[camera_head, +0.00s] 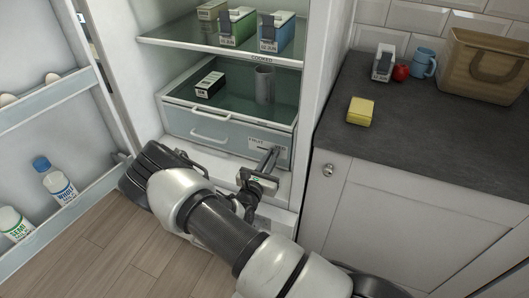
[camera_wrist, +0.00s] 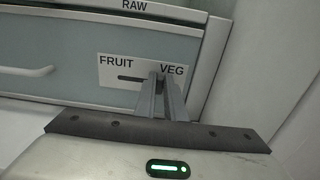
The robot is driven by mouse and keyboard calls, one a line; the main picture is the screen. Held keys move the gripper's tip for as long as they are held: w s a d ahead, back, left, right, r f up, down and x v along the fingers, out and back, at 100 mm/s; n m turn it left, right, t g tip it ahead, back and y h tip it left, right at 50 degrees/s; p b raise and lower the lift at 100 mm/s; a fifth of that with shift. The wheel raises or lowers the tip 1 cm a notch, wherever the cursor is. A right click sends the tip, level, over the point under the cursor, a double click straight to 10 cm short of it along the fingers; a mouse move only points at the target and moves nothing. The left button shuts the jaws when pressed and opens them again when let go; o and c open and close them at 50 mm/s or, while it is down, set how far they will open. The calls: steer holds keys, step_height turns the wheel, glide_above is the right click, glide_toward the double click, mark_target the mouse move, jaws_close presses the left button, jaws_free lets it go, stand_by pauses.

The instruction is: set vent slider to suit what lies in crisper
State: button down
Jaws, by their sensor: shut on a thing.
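The crisper drawer (camera_head: 225,131) is closed at the bottom of the open fridge, with a pale grey-blue front and a white handle. Its white vent label (camera_wrist: 110,80) reads FRUIT on the left and VEG on the right, above a dark slot (camera_wrist: 130,78). My gripper (camera_head: 274,154) is at the label. In the wrist view, its fingers (camera_wrist: 160,80) are close together at the slot's right part, by the VEG end, shut on the vent slider. The fingers hide the slider. I cannot make out what lies inside the crisper.
The shelf above (camera_head: 220,46) holds several cartons. The open door (camera_head: 45,110) with bottles is at left. The worktop (camera_head: 430,135) at right holds a yellow sponge (camera_head: 360,111) and a basket (camera_head: 485,66).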

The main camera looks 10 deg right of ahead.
steer(key=shift+s+d, duration=0.15)
steer(key=shift+d, duration=0.05)
steer(key=c, duration=1.8)
jaws_free()
steer(key=shift+s+a, duration=0.3)
steer(key=shift+s, duration=0.05)
steer(key=p+v, duration=0.2)
steer(key=v, duration=1.4)
steer(key=shift+s+p, duration=0.25)
steer(key=shift+p, duration=0.05)
steer(key=shift+a, duration=0.1)
